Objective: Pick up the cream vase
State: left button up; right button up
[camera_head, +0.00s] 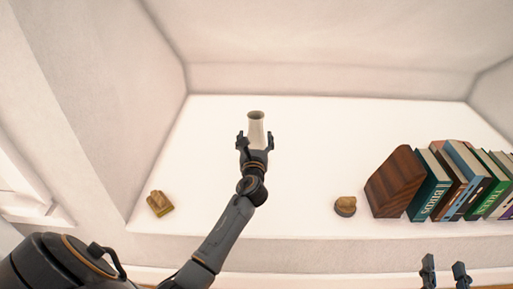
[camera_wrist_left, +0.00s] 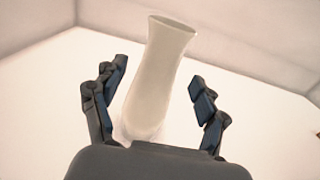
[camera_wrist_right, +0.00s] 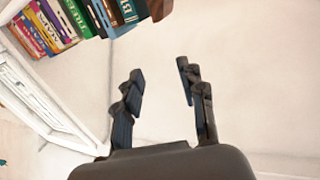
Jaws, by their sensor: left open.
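The cream vase (camera_head: 256,127) stands upright on the white shelf surface (camera_head: 300,165), near its middle. My left gripper (camera_head: 255,139) is at the vase with its fingers open, one on each side of the vase's lower part. In the left wrist view the vase (camera_wrist_left: 158,80) rises between the open fingers of the left gripper (camera_wrist_left: 158,92), with gaps visible on both sides. The vase's base is partly hidden by the gripper body. My right gripper (camera_head: 445,271) is open and empty at the lower right, in front of the shelf; it also shows open in the right wrist view (camera_wrist_right: 162,85).
A row of several books (camera_head: 463,179) with a brown wooden block (camera_head: 394,182) at its left end stands at the right. A small wooden object (camera_head: 345,206) lies near the front edge. A small golden object (camera_head: 160,203) lies at the left. The shelf around the vase is clear.

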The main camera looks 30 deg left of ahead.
aim_at(256, 132)
pick_arm(q)
jog(key=b+x, duration=0.2)
jog(key=x, duration=0.3)
jog(key=shift+d+f, duration=0.1)
jog(key=shift+w, duration=0.2)
grip_shut()
pick_arm(e)
notch_tip(256, 132, up, 9)
jog(key=s+t+y, duration=0.2)
jog(key=t, duration=0.3)
jog(key=shift+a+r+t, duration=0.15)
jog(key=shift+a+t, duration=0.25)
